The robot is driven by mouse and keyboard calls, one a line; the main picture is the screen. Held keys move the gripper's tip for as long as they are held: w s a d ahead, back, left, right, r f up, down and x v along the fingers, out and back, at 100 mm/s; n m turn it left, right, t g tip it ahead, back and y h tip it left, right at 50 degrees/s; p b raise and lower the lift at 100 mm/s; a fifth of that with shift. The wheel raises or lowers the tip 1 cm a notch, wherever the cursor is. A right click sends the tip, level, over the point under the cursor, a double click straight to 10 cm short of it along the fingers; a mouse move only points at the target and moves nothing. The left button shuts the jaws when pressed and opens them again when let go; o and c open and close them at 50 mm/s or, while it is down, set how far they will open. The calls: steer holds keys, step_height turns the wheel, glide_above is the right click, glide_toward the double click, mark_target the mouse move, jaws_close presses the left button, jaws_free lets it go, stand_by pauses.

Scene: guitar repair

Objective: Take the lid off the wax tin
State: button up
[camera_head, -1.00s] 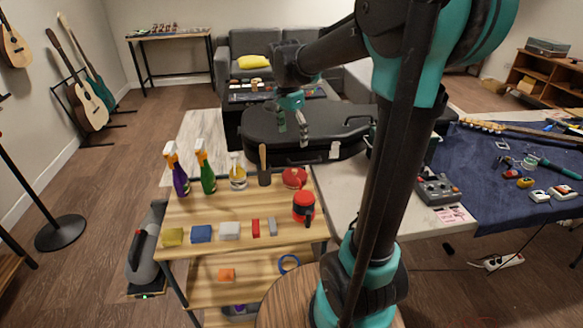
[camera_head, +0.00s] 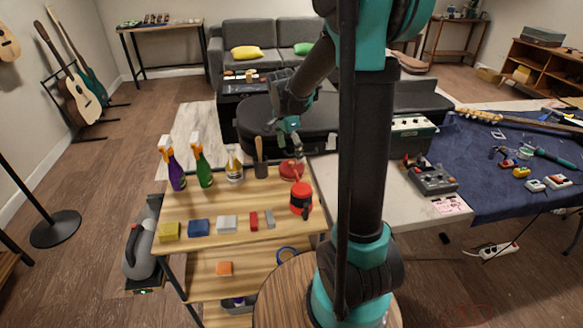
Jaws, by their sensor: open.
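The wax tin appears to be the low, round red tin (camera_head: 291,170) at the back right corner of the wooden cart top. Its top is red, but the seam between lid and body is too small to make out. My gripper (camera_head: 298,153) is open and empty. It points down just above the tin's back edge in the picture, and I cannot tell how far apart they are in depth.
A red and black canister (camera_head: 301,198) stands just in front of the tin. A dark cup holding a brush (camera_head: 261,168) and spray bottles (camera_head: 202,166) stand to the left. Several small blocks line the cart's front. A black guitar case (camera_head: 262,112) lies behind.

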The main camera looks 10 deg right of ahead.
mark_target(291, 162)
steer(key=f, duration=0.5)
steer(key=shift+w+d, duration=0.2)
steer(key=shift+w, duration=0.05)
steer(key=c, duration=1.4)
